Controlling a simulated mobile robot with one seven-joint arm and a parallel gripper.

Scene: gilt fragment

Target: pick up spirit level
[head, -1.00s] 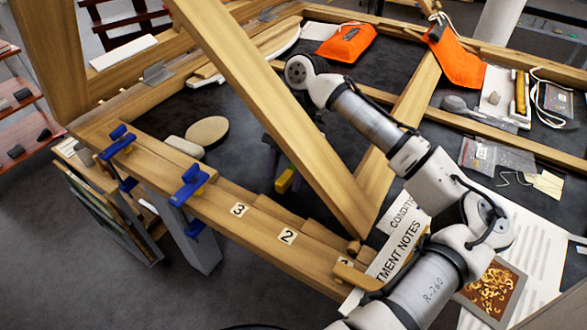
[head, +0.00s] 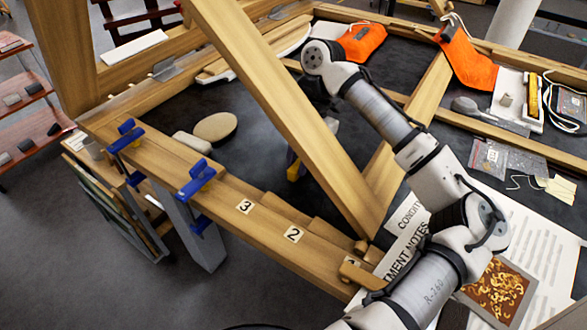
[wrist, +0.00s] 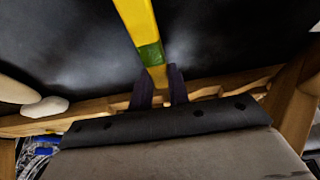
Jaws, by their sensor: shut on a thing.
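The spirit level is a yellow bar (wrist: 136,22) with a green band, seen in the wrist view running up from between my fingers to the top edge. My gripper (wrist: 160,88) has its two dark purple fingers shut on the bar's near end, one on each side. In the head view a small yellow piece of the spirit level (head: 293,172) shows beside the slanted wooden beam. The beam hides most of my gripper and the rest of the level there.
A slanted wooden beam (head: 285,110) crosses in front of my gripper. Blue clamps (head: 197,181) sit on the front rail, beside numbered steps (head: 270,222). A round pad (head: 215,127) lies on the dark surface. Orange bags (head: 466,60) lie at the back.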

